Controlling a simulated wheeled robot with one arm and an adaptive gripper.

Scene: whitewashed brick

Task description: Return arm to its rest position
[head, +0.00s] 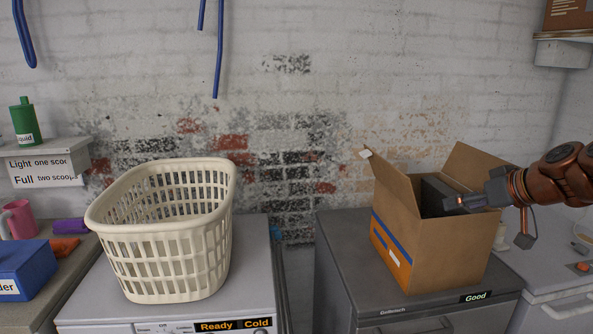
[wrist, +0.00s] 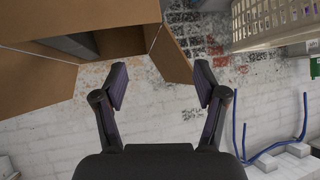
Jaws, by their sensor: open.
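My arm reaches in from the right side of the head view. My gripper (head: 456,203) is at the right part of the open cardboard box, near its upper opening. In the wrist view, my gripper (wrist: 161,85) has its two dark fingers spread wide apart with nothing between them. The cardboard box (head: 440,250) stands on a grey appliance with its flaps up; it also shows in the wrist view (wrist: 115,12). A dark object (head: 433,195) shows inside the box, partly hidden by the box wall and my gripper.
A cream laundry basket (head: 165,240) stands on the white machine at left. The grey appliance (head: 345,260) carries the box. A shelf (head: 45,150) with a green bottle (head: 25,122) is far left. A blue box (head: 25,270) sits below. A gap separates the two machines.

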